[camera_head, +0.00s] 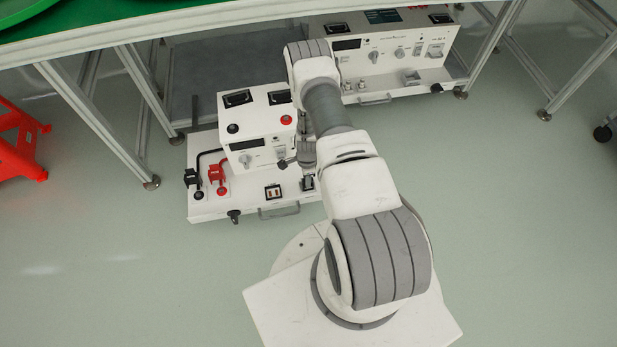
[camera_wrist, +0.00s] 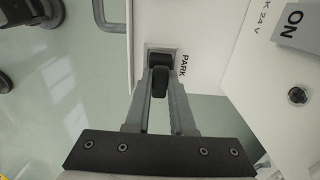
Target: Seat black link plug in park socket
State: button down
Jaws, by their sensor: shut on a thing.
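My gripper (camera_wrist: 160,84) is shut on the black link plug (camera_wrist: 160,62) in the wrist view. The plug is at the socket plate marked PARK (camera_wrist: 184,66), on the white base panel. The plug covers the socket opening, so I cannot tell how deep it sits. In the head view my gripper (camera_head: 308,178) is low at the right front of the white power unit (camera_head: 250,130), and my arm partly hides it.
A black plug (camera_head: 191,178) and a red plug (camera_head: 216,175) with cables stand at the unit's left front. A handle (camera_head: 279,211) sticks out in front. A second white unit (camera_head: 385,55) stands behind under the green-topped table (camera_head: 120,18).

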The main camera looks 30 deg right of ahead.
jog(key=c, duration=0.8)
grip_release()
jog(key=shift+o, duration=0.2)
jog(key=shift+r, duration=0.1)
